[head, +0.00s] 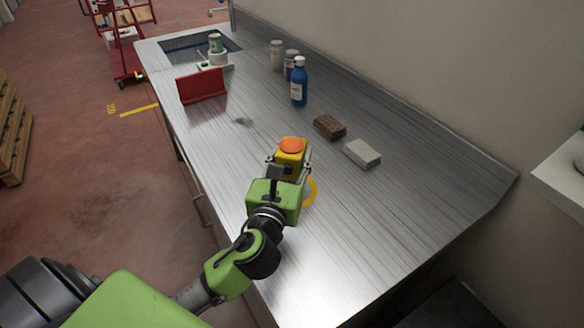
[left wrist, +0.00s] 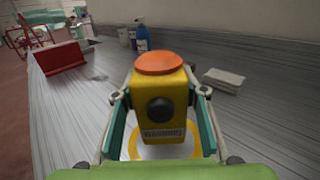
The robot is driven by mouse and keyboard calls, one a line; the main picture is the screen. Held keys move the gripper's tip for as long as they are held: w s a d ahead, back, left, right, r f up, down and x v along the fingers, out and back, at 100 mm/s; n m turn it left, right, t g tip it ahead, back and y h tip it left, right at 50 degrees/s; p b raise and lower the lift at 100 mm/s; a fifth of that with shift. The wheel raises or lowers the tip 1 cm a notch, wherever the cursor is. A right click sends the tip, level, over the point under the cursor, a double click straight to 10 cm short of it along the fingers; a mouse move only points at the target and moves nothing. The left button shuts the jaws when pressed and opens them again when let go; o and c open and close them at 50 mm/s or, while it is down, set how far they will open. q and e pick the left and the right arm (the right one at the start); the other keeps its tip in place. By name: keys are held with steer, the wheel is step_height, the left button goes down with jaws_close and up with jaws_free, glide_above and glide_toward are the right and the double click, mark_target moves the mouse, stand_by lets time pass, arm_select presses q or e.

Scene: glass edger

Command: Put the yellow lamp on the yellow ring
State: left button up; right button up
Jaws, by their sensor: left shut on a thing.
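The yellow lamp (head: 291,156) has an orange top and stands upright in my left gripper (head: 288,172). In the left wrist view the lamp (left wrist: 160,105) sits between the two fingers of the gripper (left wrist: 160,110), which is shut on it. The yellow ring (head: 312,190) lies on the metal worktop, partly hidden behind the gripper. In the left wrist view the ring (left wrist: 133,146) shows around and below the lamp's lower part. I cannot tell whether the lamp's base touches the worktop. My right gripper is not in view.
On the metal worktop (head: 400,215) lie a brown block (head: 329,127) and a pale block (head: 362,153). A blue bottle (head: 299,82) and two jars stand behind. A red holder (head: 202,87) is at the far left, near a sink (head: 185,46). The front right is clear.

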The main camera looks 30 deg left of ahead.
arm_select(q)
steer(key=f, duration=0.3)
steer(key=shift+w+f+b, duration=0.2)
steer(key=shift+w+b, duration=0.05)
steer(key=shift+b, duration=0.15)
steer(key=shift+f, duration=0.15)
steer(key=o, duration=1.4)
steer(key=shift+c, duration=0.2)
